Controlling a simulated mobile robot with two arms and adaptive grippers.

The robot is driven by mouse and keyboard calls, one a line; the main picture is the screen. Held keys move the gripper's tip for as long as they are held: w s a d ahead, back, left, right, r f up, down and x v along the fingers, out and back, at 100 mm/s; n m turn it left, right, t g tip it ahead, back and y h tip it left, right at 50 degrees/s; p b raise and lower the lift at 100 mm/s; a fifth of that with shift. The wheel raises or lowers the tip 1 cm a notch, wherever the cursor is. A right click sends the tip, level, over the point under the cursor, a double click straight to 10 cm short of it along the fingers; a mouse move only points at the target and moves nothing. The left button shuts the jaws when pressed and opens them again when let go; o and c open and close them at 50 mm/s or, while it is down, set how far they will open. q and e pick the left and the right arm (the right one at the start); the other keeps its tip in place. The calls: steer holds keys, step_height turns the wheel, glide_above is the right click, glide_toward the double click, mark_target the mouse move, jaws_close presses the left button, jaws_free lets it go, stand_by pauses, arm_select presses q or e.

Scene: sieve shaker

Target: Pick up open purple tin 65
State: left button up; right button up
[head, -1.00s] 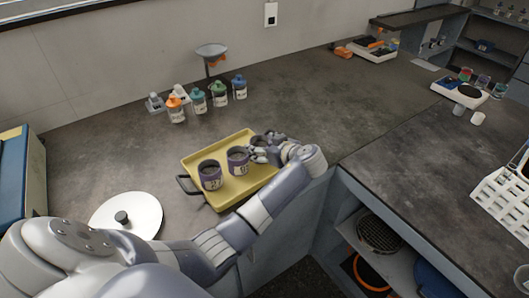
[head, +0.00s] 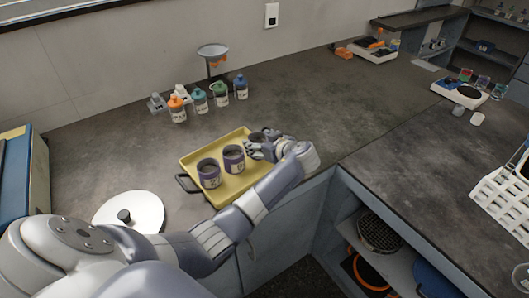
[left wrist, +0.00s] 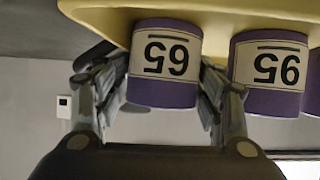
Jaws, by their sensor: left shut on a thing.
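Three open purple tins with white number labels stand in a row at the yellow tray (head: 245,186). The rightmost in the head view is tin 65 (head: 257,136), partly hidden by my left gripper (head: 262,148). In the upside-down left wrist view, tin 65 (left wrist: 163,62) sits between the two fingers of the left gripper (left wrist: 165,98), which is shut on it. Tin 95 (left wrist: 270,70) is close beside it, near one finger. The middle tin (head: 234,158) and left tin (head: 209,173) stand on the tray. I cannot tell whether tin 65 is clear of the tray. My right gripper is out of view.
A round white lid (head: 128,212) with a dark knob lies left of the tray. Several small bottles (head: 199,101) and a stand with a dish (head: 213,52) are behind it. An open shelf (head: 380,238) is below the right counter.

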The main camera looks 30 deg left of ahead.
arm_select(q)
steer(key=shift+s+a+f, duration=0.1)
steer(key=shift+s+f, duration=0.15)
steer(key=shift+f, duration=0.25)
steer(key=shift+s+f, duration=0.25)
steer(key=shift+f, duration=0.2)
steer(key=shift+w+r, duration=0.25)
steer(key=shift+r, duration=0.5)
jaws_close()
steer(key=shift+w+a+r+b, duration=0.1)
steer(key=shift+a+r+b, duration=0.1)
steer(key=shift+r+b, duration=0.35)
steer(key=s+d, duration=0.2)
steer(key=d, duration=0.2)
steer(key=s+d+r+b, duration=0.1)
steer(key=s+d, duration=0.2)
steer(key=d, duration=0.1)
steer(key=s+d+r, duration=0.1)
steer(key=s+d, duration=0.1)
steer(key=d, duration=0.2)
steer(key=shift+s+d+b, duration=0.2)
steer(key=shift+d+b, duration=0.15)
steer(key=shift+s+d+r, duration=0.15)
steer(key=shift+s+d, duration=0.2)
steer(key=shift+d, duration=0.15)
steer(key=shift+r, duration=0.1)
